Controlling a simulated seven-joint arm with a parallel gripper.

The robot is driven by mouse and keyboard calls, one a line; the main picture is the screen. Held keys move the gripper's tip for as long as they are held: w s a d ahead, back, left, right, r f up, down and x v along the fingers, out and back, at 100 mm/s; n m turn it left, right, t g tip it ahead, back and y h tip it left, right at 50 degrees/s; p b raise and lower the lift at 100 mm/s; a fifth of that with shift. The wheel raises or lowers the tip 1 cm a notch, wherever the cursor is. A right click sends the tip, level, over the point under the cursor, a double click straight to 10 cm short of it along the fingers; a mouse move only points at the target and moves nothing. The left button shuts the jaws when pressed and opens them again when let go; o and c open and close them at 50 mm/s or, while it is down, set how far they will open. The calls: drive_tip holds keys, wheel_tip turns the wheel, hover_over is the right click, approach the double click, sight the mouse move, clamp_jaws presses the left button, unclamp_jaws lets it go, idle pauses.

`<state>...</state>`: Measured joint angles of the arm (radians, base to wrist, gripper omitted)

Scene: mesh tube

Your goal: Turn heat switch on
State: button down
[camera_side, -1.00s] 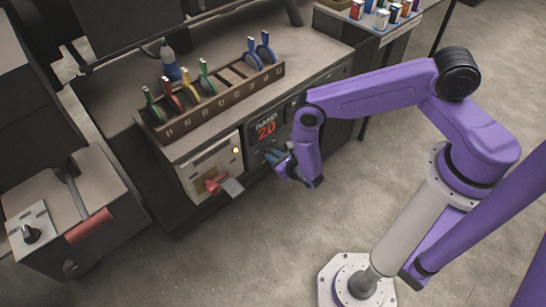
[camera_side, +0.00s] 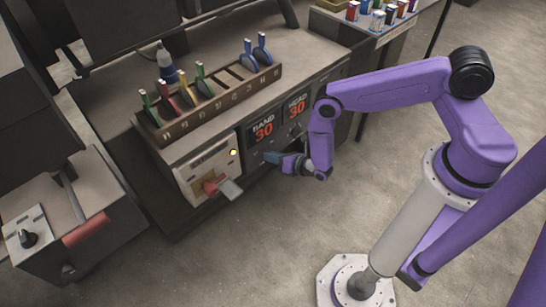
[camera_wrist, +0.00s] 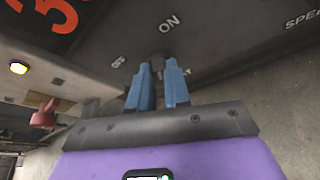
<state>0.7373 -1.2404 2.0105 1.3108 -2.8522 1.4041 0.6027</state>
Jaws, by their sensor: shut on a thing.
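The heat switch (camera_wrist: 158,58) is a small grey knob on the dark panel, between the labels ON and one that reads as OFF in the wrist view. Part of another label below it is covered by my fingers. My gripper (camera_wrist: 158,70) has its two blue fingers at the panel, one on each side of the switch, closed on it. In the side view my gripper (camera_side: 272,157) reaches the panel from the right, below the BAND display. The switch itself is hidden there, so its exact setting cannot be told.
The BAND display (camera_side: 263,130) and HEAD display (camera_side: 297,106) both read 30. A red-handled part (camera_side: 212,187) juts out left of my gripper, below a lit yellow lamp (camera_side: 233,152). A rack (camera_side: 210,105) of coloured tools stands above.

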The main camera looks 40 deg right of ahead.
idle(0.5)
drive_tip(key=c, duration=1.1)
unclamp_jaws()
drive_tip(key=shift+w, duration=0.1)
drive_tip(key=shift+v, duration=8.75)
drive_tip(key=shift+r, duration=0.1)
